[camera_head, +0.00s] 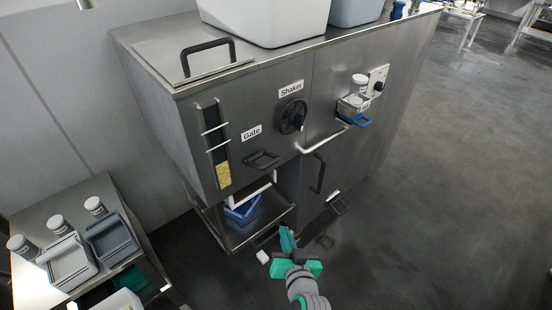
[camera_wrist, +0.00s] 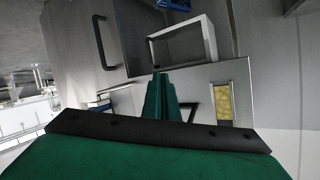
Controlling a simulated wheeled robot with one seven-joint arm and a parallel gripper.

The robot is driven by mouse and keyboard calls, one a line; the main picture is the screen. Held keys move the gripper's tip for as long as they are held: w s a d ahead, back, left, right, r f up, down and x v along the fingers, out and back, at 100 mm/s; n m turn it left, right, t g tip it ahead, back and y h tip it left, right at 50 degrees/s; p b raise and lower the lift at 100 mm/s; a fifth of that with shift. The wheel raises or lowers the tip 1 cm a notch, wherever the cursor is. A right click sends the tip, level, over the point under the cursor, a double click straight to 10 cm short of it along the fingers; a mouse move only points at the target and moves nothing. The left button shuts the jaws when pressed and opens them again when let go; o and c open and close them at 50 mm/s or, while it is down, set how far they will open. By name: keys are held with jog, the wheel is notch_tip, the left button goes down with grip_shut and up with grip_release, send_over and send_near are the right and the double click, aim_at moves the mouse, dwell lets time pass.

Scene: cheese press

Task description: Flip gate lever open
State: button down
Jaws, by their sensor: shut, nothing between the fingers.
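The gate lever (camera_head: 262,160) is a black handle on the steel machine front, just below the "Gate" label (camera_head: 251,132). My green gripper (camera_head: 287,234) is below and in front of the machine in the head view, apart from the lever. In the wrist view, my gripper fingers (camera_wrist: 162,80) are pressed together with nothing between them. The wrist view is turned over, and the lever (camera_wrist: 194,112) shows as a dark angled bar just right of the fingers, which partly hide it. Whether the fingers touch it cannot be told there.
A black shaker knob (camera_head: 292,117), a steel bar handle (camera_head: 324,140) and a blue-handled holder (camera_head: 356,120) are near the lever. Below is an open bay with a blue container (camera_head: 242,210). A side table (camera_head: 98,190) with jars and trays stands left.

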jog(key=w+r+n+g+y, duration=0.1)
jog(key=w+r+n+y, duration=0.1)
jog(key=w+r, duration=0.3)
jog(key=w+r+n+g+y, duration=0.1)
jog(key=w+r+n+y, duration=0.15)
jog(key=r, duration=0.55)
notch_tip(320, 180, up, 13)
jog(key=w+d+n+g, duration=0.1)
jog(key=n+g, duration=0.1)
jog(key=n, duration=0.3)
jog(key=shift+d+r+g, duration=0.15)
jog(key=shift+d+g, duration=0.15)
jog(key=shift+d, duration=0.05)
jog(key=shift+y, duration=0.25)
send_over(276, 159)
jog(key=s, duration=0.2)
notch_tip(276, 159, down, 4)
jog(key=shift+s+d+f, duration=0.1)
jog(key=shift+s+f, duration=0.05)
jog(key=shift+f, duration=0.95)
jog(key=shift+s+d+f, duration=0.1)
jog(key=shift+s+f, duration=0.05)
jog(key=shift+f, duration=0.95)
